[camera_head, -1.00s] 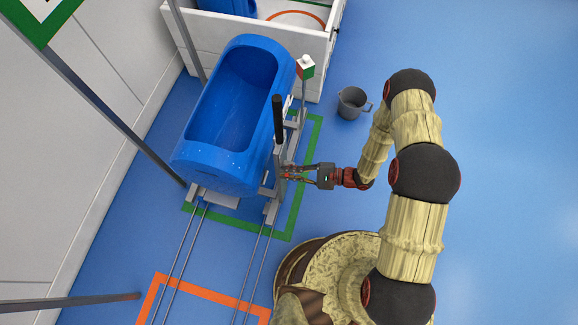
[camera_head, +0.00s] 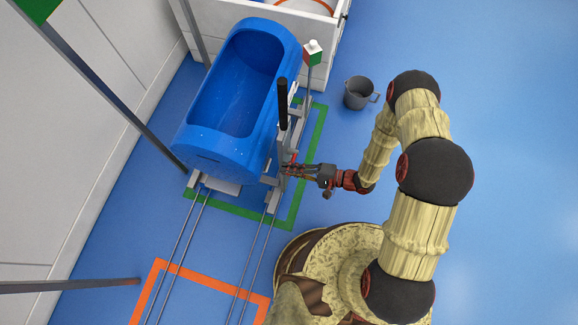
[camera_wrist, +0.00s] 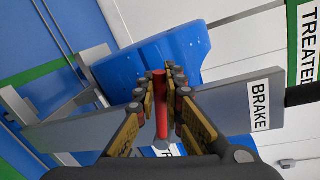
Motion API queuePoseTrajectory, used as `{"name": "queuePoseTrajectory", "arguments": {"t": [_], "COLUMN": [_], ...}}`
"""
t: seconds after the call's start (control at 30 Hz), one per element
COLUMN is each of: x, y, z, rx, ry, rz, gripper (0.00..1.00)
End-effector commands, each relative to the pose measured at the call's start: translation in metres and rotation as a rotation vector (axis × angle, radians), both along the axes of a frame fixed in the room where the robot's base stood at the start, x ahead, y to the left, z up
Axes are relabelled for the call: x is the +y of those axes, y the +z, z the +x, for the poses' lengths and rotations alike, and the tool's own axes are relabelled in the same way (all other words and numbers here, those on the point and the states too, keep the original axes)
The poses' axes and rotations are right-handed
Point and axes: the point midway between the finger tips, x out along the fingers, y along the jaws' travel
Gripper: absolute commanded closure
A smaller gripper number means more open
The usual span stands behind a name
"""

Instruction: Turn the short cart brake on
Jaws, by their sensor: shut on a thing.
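The cart carries a blue tub (camera_head: 228,85) and stands on rails inside a green floor outline. A black-handled lever (camera_head: 283,105) rises at its right side. In the wrist view a grey bar with a BRAKE label (camera_wrist: 260,105) crosses behind the fingers. A red brake handle (camera_wrist: 161,105) sits between the fingers of my gripper (camera_wrist: 160,95), and the gripper is shut on it. In the head view my gripper (camera_head: 298,171) is at the cart's right side, low, beside the lever.
A grey bucket (camera_head: 357,94) stands on the floor right of the cart. A post with a green, red and white top (camera_head: 312,52) is beside the tub. An orange floor outline (camera_head: 150,290) lies in front.

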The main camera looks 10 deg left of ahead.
Motion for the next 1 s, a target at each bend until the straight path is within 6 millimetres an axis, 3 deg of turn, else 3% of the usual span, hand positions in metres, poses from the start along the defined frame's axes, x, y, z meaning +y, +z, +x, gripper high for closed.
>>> {"name": "queuePoseTrajectory", "arguments": {"t": [0.27, 0.3, 0.43, 0.83, 1.0], "x": [-0.0005, -0.0006, -0.0005, -0.0006, -0.0096], "y": [-0.0025, -0.0026, -0.0023, -0.0009, 0.0010], "z": [-0.0021, -0.0021, -0.0020, -0.0005, 0.0006], "rx": [0.002, 0.002, 0.003, 0.001, 0.000], "ry": [0.001, 0.002, 0.001, 0.000, -0.004], "rz": [-0.005, -0.006, -0.005, -0.002, -0.001], "gripper": [1.00, 0.89, 0.82, 0.82, 0.82]}}
